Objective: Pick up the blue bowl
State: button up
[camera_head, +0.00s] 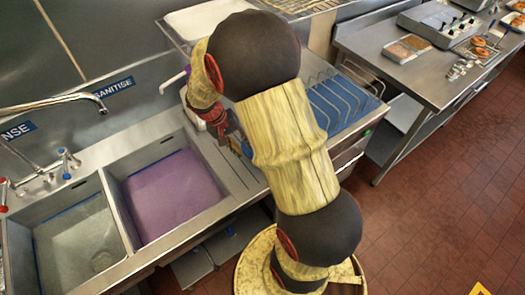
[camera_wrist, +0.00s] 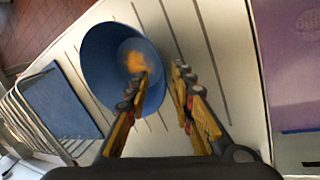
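The blue bowl (camera_wrist: 98,62) sits on the grooved drainboard (camera_wrist: 228,75) in the wrist view, with an orange patch showing inside it. My gripper (camera_wrist: 160,76) is open, with one finger over the inside of the bowl and the other outside its right rim. The rim appears to lie between the fingers; I cannot tell whether either touches it.
A sink with purple liquid (camera_head: 172,192) lies left of the drainboard, with another sink (camera_head: 78,240) beyond it. A rack with blue trays (camera_head: 340,104) stands to the right. A faucet (camera_head: 55,102) reaches over the sinks. A steel table (camera_head: 400,70) with food stands at upper right.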

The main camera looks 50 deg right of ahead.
jog(key=b+x, duration=0.1)
jog(key=x, duration=0.3)
jog(key=shift+w+d+f, duration=0.1)
jog(key=shift+f, duration=0.15)
jog(key=shift+c, duration=1)
jog(key=c, duration=0.4)
grip_shut()
